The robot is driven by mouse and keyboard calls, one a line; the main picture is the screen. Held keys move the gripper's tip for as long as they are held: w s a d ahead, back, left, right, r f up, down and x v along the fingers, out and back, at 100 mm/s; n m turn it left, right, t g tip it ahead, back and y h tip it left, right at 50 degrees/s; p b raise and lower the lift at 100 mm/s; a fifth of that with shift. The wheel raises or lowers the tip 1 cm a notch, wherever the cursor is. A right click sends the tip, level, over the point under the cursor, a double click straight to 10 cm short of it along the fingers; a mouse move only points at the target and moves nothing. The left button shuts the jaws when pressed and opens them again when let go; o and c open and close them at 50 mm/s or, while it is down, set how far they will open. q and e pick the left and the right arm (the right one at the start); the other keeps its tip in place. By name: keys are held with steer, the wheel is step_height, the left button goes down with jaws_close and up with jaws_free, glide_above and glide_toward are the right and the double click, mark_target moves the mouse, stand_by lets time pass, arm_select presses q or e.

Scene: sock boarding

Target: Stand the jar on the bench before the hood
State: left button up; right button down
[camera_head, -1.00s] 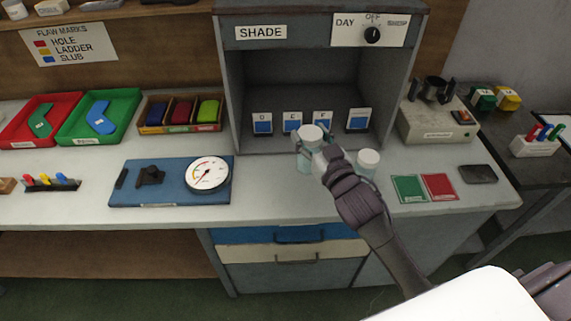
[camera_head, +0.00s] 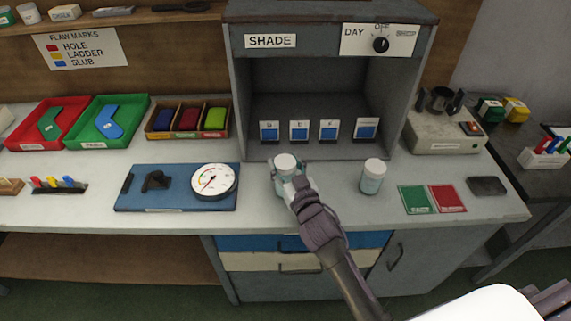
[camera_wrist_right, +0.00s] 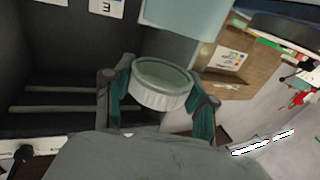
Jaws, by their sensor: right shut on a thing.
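A pale jar with a white lid (camera_head: 285,161) is upright in my right gripper (camera_head: 290,181), in front of the hood (camera_head: 255,110) and near the left side of its opening. My right gripper is shut on this jar, one finger on each side. In the right wrist view the ribbed white lid (camera_wrist_right: 160,85) shows between the gripper's green-sided fingers (camera_wrist_right: 160,100). The jar's base is mostly hidden by the gripper, so I cannot tell whether it touches the bench (camera_head: 330,205). A second similar jar (camera_head: 373,177) stands upright on the bench to the right. My left gripper is not in view.
Several shade cards (camera_head: 299,131) stand inside the hood. A blue board with a dial gauge (camera_head: 213,181) lies left of the gripper. Green and red swatches (camera_head: 432,199) and a dark pad (camera_head: 487,186) lie right. Bench between the two jars is clear.

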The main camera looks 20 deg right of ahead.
steer(key=c, duration=0.8)
jaws_free()
steer(key=shift+f, duration=0.15)
steer(key=o, duration=0.4)
steer(key=shift+o, duration=0.2)
steer(key=shift+r, duration=0.2)
steer(key=shift+s+f, duration=0.1)
steer(key=shift+s, duration=0.25)
steer(key=s+b, duration=0.1)
steer(key=s, duration=1)
steer(key=shift+s+d, duration=0.15)
steer(key=shift+d, duration=0.25)
